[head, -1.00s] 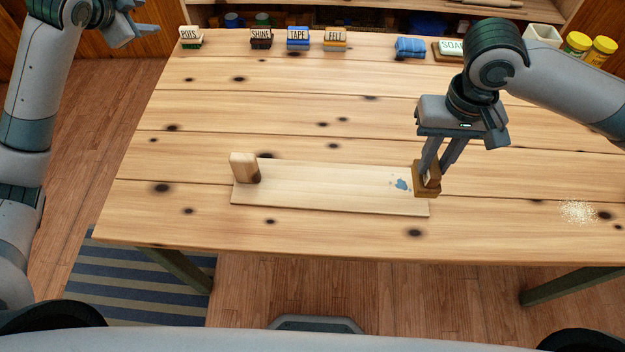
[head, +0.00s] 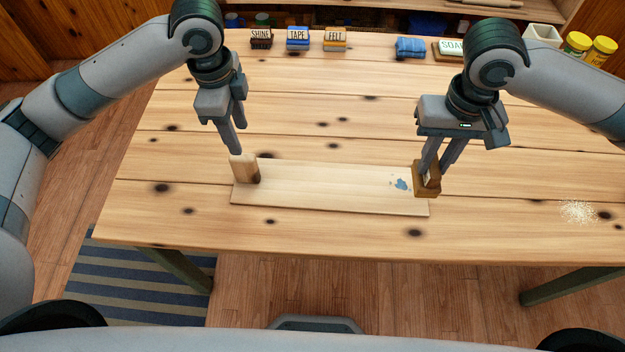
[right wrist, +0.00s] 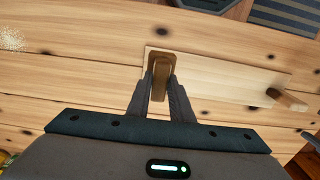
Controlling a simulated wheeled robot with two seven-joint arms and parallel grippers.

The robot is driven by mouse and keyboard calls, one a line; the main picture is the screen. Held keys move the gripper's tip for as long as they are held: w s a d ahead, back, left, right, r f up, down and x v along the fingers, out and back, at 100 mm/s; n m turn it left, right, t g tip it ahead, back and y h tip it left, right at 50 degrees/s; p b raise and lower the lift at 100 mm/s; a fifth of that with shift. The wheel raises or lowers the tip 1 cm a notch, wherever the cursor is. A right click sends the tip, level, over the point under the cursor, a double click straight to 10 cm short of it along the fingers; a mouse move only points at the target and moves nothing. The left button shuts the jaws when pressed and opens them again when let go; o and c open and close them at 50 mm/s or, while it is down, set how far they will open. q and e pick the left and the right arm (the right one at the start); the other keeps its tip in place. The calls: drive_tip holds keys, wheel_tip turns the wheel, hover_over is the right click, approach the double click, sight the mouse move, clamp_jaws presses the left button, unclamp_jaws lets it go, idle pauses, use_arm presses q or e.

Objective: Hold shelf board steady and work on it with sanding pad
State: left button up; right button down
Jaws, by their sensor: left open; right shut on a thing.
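The shelf board (head: 320,188) is a pale flat plank lying on the table, with an upright wooden block (head: 244,169) at its left end. A blue-grey stain (head: 402,184) marks its right end. My right gripper (head: 432,172) is shut on the brown sanding pad (head: 427,188), at the board's right end beside the stain; the pad also shows in the right wrist view (right wrist: 160,70). I cannot tell whether the pad touches the board. My left gripper (head: 238,150) is open, pointing down just above the upright block, which shows in the right wrist view (right wrist: 290,100).
Small labelled boxes stand along the back edge, including the tape box (head: 298,39) and felt box (head: 335,40). A folded blue cloth (head: 410,47) and yellow jars (head: 600,50) are also there. Pale dust (head: 578,212) lies at right. The front table area is clear.

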sight(246, 172)
use_arm(q)
drive_tip(key=shift+s+a+f, duration=0.1)
drive_tip(key=shift+s+f, duration=0.05)
drive_tip(key=shift+s, duration=0.55)
drive_tip(key=shift+f, duration=0.2)
drive_tip(key=shift+f, duration=5.85)
drive_tip(key=shift+c, duration=0.3)
clamp_jaws()
drive_tip(key=shift+s+f, duration=0.15)
drive_tip(key=shift+f, duration=0.1)
